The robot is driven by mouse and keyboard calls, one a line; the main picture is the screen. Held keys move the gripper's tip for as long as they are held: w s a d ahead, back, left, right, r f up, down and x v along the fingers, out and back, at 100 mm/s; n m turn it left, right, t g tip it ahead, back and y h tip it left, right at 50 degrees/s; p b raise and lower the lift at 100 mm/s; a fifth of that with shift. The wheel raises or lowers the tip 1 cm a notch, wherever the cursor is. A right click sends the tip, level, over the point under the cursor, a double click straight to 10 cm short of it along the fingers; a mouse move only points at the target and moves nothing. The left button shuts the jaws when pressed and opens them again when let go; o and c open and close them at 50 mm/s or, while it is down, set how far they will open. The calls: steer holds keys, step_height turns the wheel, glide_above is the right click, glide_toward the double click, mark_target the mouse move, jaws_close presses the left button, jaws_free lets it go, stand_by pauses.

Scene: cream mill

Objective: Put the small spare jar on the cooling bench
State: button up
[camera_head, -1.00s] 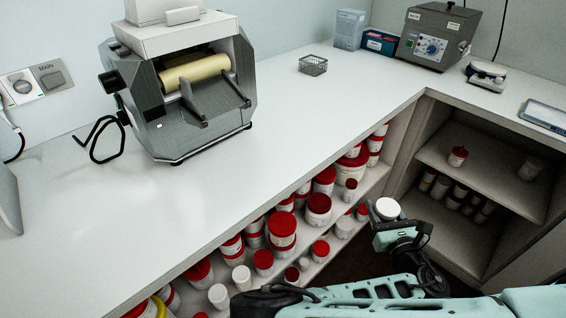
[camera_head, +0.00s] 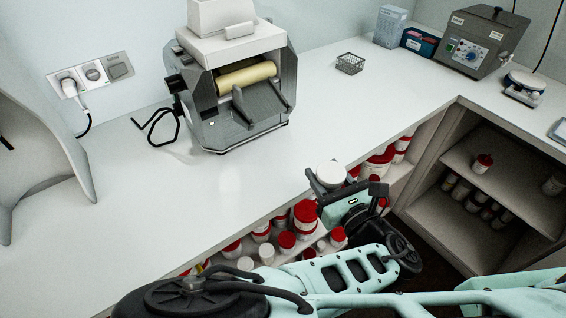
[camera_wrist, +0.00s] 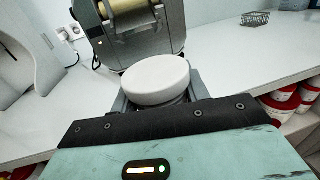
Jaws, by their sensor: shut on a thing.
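My gripper (camera_head: 328,186) is shut on a small jar with a white lid (camera_head: 331,173), which it holds upright in front of the bench edge, near the shelf of jars. In the wrist view the white lid (camera_wrist: 156,80) fills the middle, between the grey fingers, and hides most of the jar's body. Behind it stands the mill with a yellowish roller (camera_head: 245,78) on the long white bench top (camera_head: 170,210). I cannot tell from the frames which surface is the cooling bench.
Several red-lidded jars (camera_head: 306,212) crowd the shelf under the bench. A wire basket (camera_head: 350,64), a blue box (camera_head: 419,41), a grey device with a dial (camera_head: 482,42) and a small scale (camera_head: 524,86) stand further back. The bench front between mill and edge is clear.

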steer(key=s+a+b+x, duration=0.1)
steer(key=a+b+x, duration=0.15)
steer(key=x, duration=1.15)
steer(key=f, duration=0.6)
steer(key=shift+w+f+p, duration=0.15)
steer(key=shift+w+p, duration=0.05)
steer(key=shift+p, duration=0.2)
steer(key=shift+w+a+f, duration=0.1)
steer(key=shift+a+f, duration=0.1)
steer(key=shift+f, duration=0.15)
steer(key=shift+f, duration=0.1)
steer(key=o, duration=1)
steer(key=shift+c, duration=0.2)
